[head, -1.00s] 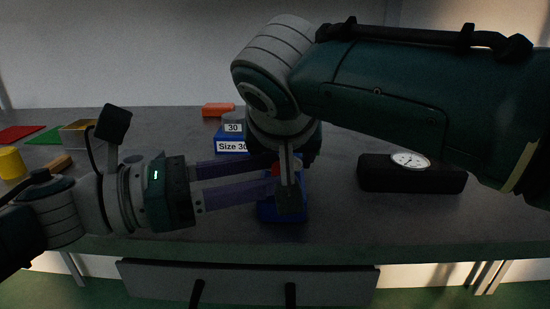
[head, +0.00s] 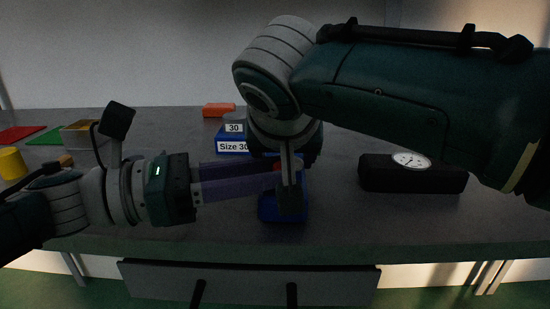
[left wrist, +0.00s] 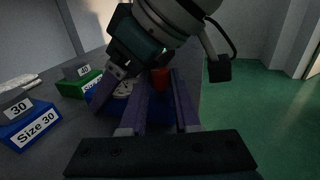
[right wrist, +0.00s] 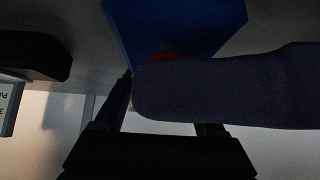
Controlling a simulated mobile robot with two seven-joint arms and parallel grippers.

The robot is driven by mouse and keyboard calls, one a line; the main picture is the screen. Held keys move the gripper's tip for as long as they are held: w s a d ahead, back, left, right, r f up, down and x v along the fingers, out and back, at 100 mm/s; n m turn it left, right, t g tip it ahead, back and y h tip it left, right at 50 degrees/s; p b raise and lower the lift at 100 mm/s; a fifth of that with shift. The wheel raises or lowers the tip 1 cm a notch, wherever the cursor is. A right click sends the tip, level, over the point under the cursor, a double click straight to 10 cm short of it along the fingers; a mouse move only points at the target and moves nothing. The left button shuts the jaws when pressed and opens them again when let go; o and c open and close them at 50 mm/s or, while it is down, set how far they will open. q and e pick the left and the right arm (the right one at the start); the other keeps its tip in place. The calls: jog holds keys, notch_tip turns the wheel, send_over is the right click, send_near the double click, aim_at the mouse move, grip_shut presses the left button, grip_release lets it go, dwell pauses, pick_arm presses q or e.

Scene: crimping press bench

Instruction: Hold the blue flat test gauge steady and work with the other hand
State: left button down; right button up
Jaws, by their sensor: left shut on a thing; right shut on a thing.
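The blue flat test gauge (head: 283,209) lies near the front edge of the bench, partly hidden by my grippers. It also shows in the right wrist view (right wrist: 180,22). A red part (left wrist: 160,73) sits at it, between the fingers of my left gripper (head: 277,172), which reaches in from the left and is shut, seemingly on that part. My right gripper (head: 289,203) points down at the gauge and is shut, seemingly on its body. The exact contacts are hidden; a purple left finger (right wrist: 215,92) crosses the right wrist view.
A blue Size 30 block (head: 232,146) stands behind; a green block (left wrist: 80,83) shows in the left wrist view. A black box with a white dial (head: 410,178) is at the right. Yellow cylinder (head: 11,163) and red and green mats lie left. The bench front edge is close.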

pick_arm(q)
jog(key=shift+w+a+f+m+g, duration=0.1)
jog(key=shift+m+g, duration=0.3)
jog(key=shift+g, duration=0.2)
jog(key=c, duration=0.6)
grip_release()
jog(key=v, duration=1.2)
jog(key=shift+w, duration=0.1)
